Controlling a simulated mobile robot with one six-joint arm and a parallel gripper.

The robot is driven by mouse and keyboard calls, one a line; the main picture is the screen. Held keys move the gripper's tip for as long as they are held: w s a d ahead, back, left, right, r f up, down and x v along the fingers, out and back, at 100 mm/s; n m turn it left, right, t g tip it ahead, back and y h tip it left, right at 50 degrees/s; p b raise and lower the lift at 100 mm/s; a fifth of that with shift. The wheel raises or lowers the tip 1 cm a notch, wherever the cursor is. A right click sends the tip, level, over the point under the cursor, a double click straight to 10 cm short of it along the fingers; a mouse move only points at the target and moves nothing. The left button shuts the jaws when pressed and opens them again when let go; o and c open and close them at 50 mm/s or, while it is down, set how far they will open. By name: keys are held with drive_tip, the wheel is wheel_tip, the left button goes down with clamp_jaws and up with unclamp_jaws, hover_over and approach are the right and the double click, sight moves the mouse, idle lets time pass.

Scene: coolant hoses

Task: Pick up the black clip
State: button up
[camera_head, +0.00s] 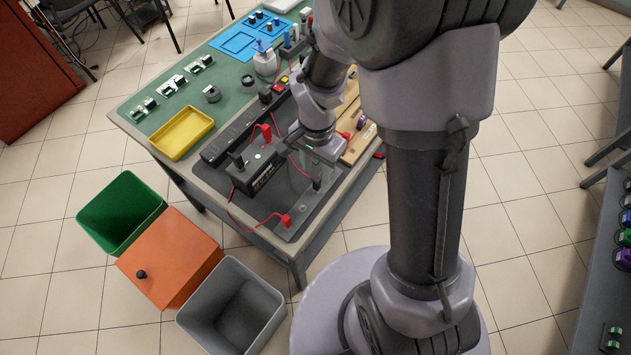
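My gripper (323,155) points down over the right part of the dark tray on the table, and its fingers are small and partly blurred into what lies behind. I cannot tell whether it is open or shut. A small black upright piece (317,184), possibly the black clip, is just below my gripper. I cannot tell whether they touch. Another small black piece (236,161) stands at the left end of a black box (258,170). A red clip (266,132) is at the box's back, and another red clip (286,220) is at the tray's front edge.
Red cables loop around the box and over the table edge. A yellow tray (182,133) and a blue tray (237,42) are on the green table top (160,118). Green (121,213), orange (170,257) and grey (232,310) bins stand on the floor.

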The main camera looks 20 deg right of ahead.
sight(317, 179)
wheel_tip(317, 179, down, 8)
drive_tip(key=b, duration=0.3)
drive_tip(key=shift+w+d+r, duration=0.1)
drive_tip(key=shift+w, duration=0.05)
drive_tip(key=shift+r, duration=0.15)
clamp_jaws()
